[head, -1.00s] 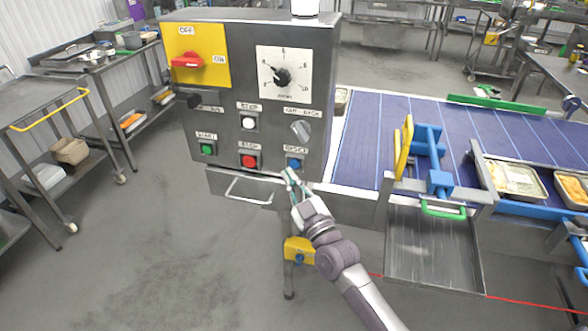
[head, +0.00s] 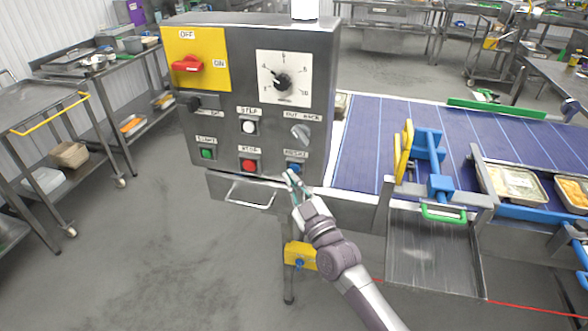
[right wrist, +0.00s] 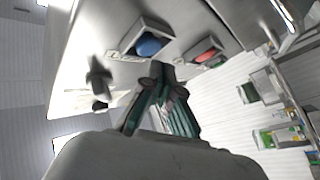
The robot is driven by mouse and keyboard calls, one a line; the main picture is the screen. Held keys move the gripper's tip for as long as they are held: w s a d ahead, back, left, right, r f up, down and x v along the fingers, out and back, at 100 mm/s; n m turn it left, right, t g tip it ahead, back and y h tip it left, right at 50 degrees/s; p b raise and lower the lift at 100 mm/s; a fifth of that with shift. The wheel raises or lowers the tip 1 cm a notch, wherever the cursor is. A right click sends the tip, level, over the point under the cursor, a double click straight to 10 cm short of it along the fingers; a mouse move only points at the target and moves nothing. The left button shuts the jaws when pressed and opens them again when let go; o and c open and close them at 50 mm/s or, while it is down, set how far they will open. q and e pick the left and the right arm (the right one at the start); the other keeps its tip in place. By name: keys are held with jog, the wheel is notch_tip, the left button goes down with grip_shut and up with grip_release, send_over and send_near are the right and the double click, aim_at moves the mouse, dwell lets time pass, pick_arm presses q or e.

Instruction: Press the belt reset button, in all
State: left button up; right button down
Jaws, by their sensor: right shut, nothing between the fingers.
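The blue reset button (head: 294,168) is at the lower right of the grey control box (head: 225,110), under a label. My right gripper (head: 290,176) is shut and empty, with its fingertips just below the button in the head view. In the right wrist view the blue button (right wrist: 148,44) sits in a square frame, and the shut fingertips (right wrist: 160,72) are close to it, below and a little right. A gap shows between them there; I cannot tell the exact distance. My left gripper is not in view.
The red stop button (head: 249,166) and green start button (head: 207,154) are left of the blue one. A grey selector knob (head: 301,132) is above it. A handle (head: 250,195) hangs below the box. The blue belt (head: 375,130) with food trays (head: 515,184) runs right.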

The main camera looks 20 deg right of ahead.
jog(key=shift+w, duration=0.1)
dwell(0.6)
jog(key=shift+w+d, duration=0.2)
jog(key=shift+w, duration=0.05)
jog(key=shift+w+d, duration=0.3)
jog(key=shift+w, duration=0.1)
dwell(0.7)
jog(key=shift+r, duration=0.1)
jog(key=shift+s+a+p, duration=0.3)
jog(key=shift+s+a, duration=0.2)
jog(key=shift+s, duration=0.25)
jog(key=s+a+p, duration=0.1)
jog(key=s, duration=0.1)
jog(key=s+a+p, duration=0.1)
jog(key=s+a, duration=0.1)
jog(key=shift+s, duration=0.1)
dwell(0.4)
